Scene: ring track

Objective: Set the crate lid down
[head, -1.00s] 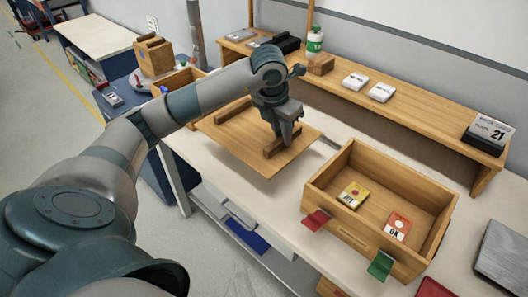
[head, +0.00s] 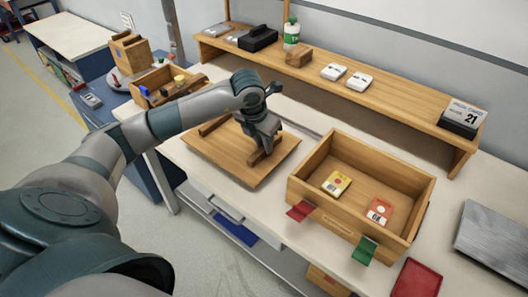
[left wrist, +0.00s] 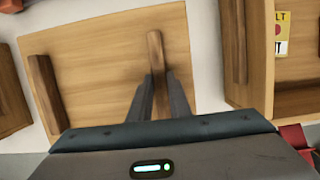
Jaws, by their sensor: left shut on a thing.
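The crate lid (head: 225,160) is a flat square wooden board with two dark battens on top. It is level, at or very near the bench top, left of the open wooden crate (head: 300,190); any small gap under it cannot be made out. My left gripper (head: 262,150) points down and is shut on the right batten (head: 256,158). In the left wrist view the fingers (left wrist: 156,100) straddle this batten (left wrist: 156,60), and the lid (left wrist: 95,50) lies beneath. My right gripper is out of view.
A raised wooden shelf (head: 400,108) runs along the back with white boxes, a bottle and a calendar. A small bin (head: 165,80) of parts stands behind my left forearm. A red tray (head: 417,279) and a grey plate (head: 495,240) lie right of the crate.

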